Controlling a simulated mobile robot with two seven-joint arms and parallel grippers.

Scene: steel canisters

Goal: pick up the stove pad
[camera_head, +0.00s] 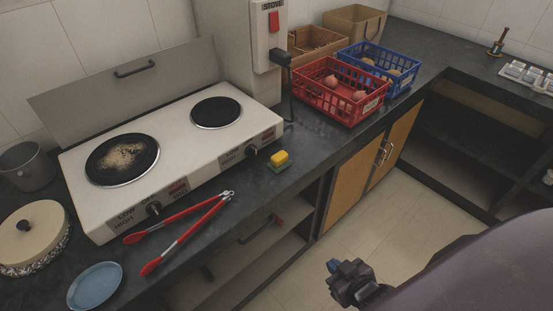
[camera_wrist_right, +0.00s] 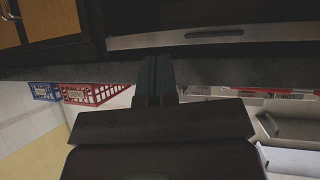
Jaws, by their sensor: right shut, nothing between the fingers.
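A small yellow and green pad (camera_head: 280,160) lies on the dark counter, just in front of the right end of the white two-plate stove (camera_head: 185,150). It looks like the stove pad. My right gripper (camera_head: 338,272) is in front of the counter, over the floor, to the right of and below the pad in the head view, well apart from it. In the right wrist view its fingers (camera_wrist_right: 157,80) are together with nothing between them. I cannot make out the pad in that view. My left gripper is not in view.
Red-handled tongs (camera_head: 190,228) lie on the counter left of the pad. A red basket (camera_head: 328,100) and a blue basket (camera_head: 405,72) stand to the right. A blue plate (camera_head: 95,286) and a lidded pot (camera_head: 35,238) are at the left. The counter around the pad is clear.

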